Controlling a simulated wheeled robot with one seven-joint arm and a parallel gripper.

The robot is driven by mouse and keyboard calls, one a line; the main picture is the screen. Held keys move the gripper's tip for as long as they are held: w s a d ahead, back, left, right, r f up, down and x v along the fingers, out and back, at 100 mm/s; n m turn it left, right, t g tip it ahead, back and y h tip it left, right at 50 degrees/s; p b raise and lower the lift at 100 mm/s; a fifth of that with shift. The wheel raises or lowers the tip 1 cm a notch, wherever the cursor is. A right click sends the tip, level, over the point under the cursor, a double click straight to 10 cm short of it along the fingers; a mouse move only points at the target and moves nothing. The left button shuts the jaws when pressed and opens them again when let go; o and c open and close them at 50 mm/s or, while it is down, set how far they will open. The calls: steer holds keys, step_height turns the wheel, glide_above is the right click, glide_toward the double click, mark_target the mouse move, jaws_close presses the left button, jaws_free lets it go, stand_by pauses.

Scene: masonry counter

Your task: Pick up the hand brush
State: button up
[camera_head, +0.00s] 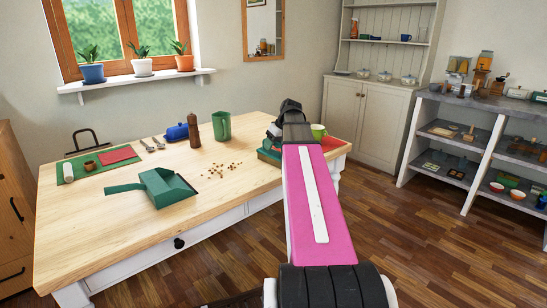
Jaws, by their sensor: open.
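A dark green object (269,156), which looks like part of the hand brush, lies on the wooden table (110,230) just left of my pink arm. My arm and gripper hide much of it, so its full shape and handle cannot be made out. My gripper (273,133) is the dark part at the far end of the arm, above and close to this green object. Its fingers are small and partly hidden, and I cannot tell whether they touch it. It is open. A green dustpan (168,188) lies at the table's middle left, apart from my gripper.
Crumbs (225,170) lie between dustpan and arm. A green mug (222,126), brown mill (193,130) and blue butter dish (176,132) stand behind. The table's front is clear.

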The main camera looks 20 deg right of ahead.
jaws_close()
steer(key=shift+r, duration=0.5)
step_height(320, 180, up, 4)
steer(key=shift+f, duration=0.1)
steer(key=a+r, duration=0.6)
steer(key=a, duration=0.5)
steer(key=shift+s+a+r, duration=0.35)
